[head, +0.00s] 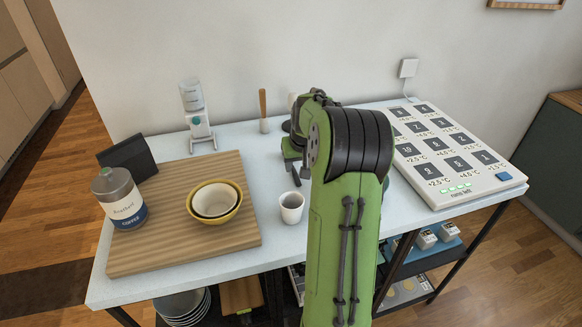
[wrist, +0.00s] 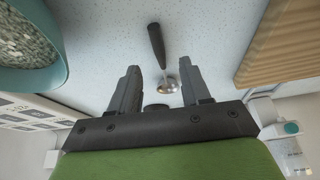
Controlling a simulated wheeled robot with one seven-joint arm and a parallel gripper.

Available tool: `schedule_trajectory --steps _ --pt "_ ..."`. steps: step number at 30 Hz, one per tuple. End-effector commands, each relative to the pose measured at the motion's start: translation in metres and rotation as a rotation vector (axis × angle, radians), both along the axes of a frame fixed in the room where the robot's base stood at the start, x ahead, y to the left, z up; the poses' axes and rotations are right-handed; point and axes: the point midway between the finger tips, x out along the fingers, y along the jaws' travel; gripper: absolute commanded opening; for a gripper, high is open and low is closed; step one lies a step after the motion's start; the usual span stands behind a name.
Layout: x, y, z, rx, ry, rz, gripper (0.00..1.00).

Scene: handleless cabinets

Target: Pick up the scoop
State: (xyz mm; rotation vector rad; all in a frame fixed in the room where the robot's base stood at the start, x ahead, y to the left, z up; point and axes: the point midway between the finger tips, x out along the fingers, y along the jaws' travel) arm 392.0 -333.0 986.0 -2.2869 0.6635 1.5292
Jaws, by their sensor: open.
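The scoop (wrist: 157,43) lies on the speckled pale tabletop in the wrist view, with its dark handle toward the top and its small shiny metal bowl (wrist: 166,84) lower down. My gripper (wrist: 158,67) is open and empty, its two dark fingers on either side of the scoop's bowl end in the picture. The handle reaches beyond the fingertips. How high the fingers are above the scoop is hard to tell. In the head view my gripper (head: 290,160) is low over the table, partly hidden by my green arm. A dark bar beside it may be the handle.
A wooden board (head: 180,254) with nested bowls (head: 215,202) and a coffee container (head: 121,199) is left. A white cup (head: 291,207) stands near the arm. A white panel (head: 450,150) is right. A teal bowl (wrist: 48,77) of grains is close in the wrist view.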

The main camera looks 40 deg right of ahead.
Motion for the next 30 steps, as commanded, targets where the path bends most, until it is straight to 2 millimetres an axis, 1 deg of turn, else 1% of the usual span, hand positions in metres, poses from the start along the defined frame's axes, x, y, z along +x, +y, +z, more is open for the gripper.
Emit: schedule_trajectory --steps 2,6,9,12,17,18,20,24,27,30 --pt "0.002 -0.002 -0.008 0.001 0.001 0.000 0.47" --pt "0.008 -0.007 -0.034 0.003 0.001 0.000 0.47" --pt "0.014 -0.010 -0.049 0.002 0.000 0.001 0.47" --pt "0.016 -0.012 -0.054 0.000 0.000 0.001 0.47" --pt "0.016 -0.012 -0.053 0.000 0.000 0.001 0.47" --pt "0.016 -0.012 -0.053 0.000 0.000 0.000 0.44" --pt "0.016 -0.012 -0.053 0.000 0.000 0.000 0.35" --pt "0.016 -0.012 -0.053 0.000 0.000 0.000 0.13" --pt "0.016 -0.012 -0.053 0.000 0.000 0.000 0.00" --pt "0.016 -0.012 -0.053 -0.001 -0.001 0.000 0.00"
